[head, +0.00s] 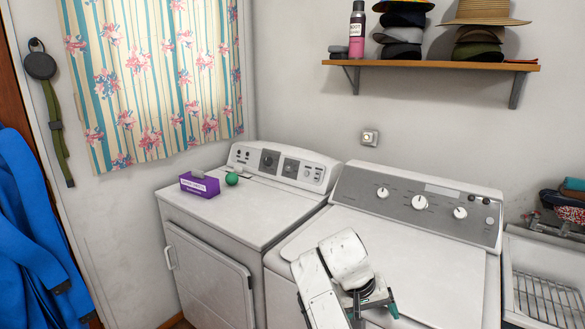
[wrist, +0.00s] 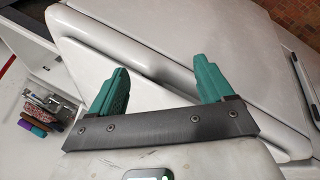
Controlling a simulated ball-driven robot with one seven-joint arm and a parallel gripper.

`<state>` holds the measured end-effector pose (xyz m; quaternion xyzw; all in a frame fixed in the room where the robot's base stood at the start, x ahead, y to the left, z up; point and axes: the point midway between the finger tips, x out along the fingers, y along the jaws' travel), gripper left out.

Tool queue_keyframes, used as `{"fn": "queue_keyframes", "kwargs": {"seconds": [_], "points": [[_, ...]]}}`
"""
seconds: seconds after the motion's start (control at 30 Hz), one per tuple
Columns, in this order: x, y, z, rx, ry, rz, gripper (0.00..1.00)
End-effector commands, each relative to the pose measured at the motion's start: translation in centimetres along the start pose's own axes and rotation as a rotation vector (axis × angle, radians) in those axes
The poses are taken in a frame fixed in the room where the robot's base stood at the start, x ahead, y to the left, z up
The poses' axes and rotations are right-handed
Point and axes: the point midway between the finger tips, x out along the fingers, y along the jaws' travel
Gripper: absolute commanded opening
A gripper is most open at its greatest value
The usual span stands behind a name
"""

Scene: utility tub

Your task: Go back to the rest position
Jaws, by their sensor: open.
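My gripper (head: 376,303) is in front of the right-hand machine in the head view, at the end of my white arm. In the wrist view my gripper (wrist: 160,88) has its two green fingers spread wide apart, with nothing between them. The white surface and curved edge of a machine lie beyond the fingers. In the head view the arm hides part of the right machine's (head: 440,262) top and front.
The left machine (head: 240,215) carries a purple box (head: 199,185) and a green ball (head: 231,179). A shelf (head: 430,66) with hats and a spray can hangs above. A sink (head: 545,270) is at the right. Blue cloth (head: 35,230) hangs at the left.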

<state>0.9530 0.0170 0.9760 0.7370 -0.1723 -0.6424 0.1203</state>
Motion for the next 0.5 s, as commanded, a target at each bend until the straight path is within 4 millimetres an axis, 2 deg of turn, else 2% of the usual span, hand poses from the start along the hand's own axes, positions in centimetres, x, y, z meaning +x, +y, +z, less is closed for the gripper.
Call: {"fn": "queue_keyframes", "kwargs": {"seconds": [0.03,0.2,0.4,0.5], "points": [[2.3,0.1,1.9,-0.003,-0.014,-0.019,0.81],[8.1,0.4,8.2,-0.016,-0.037,-0.094,0.81],[13.0,1.4,16.6,-0.023,-0.057,-0.178,0.81],[14.5,2.1,21.0,-0.023,-0.062,-0.218,0.81]]}}
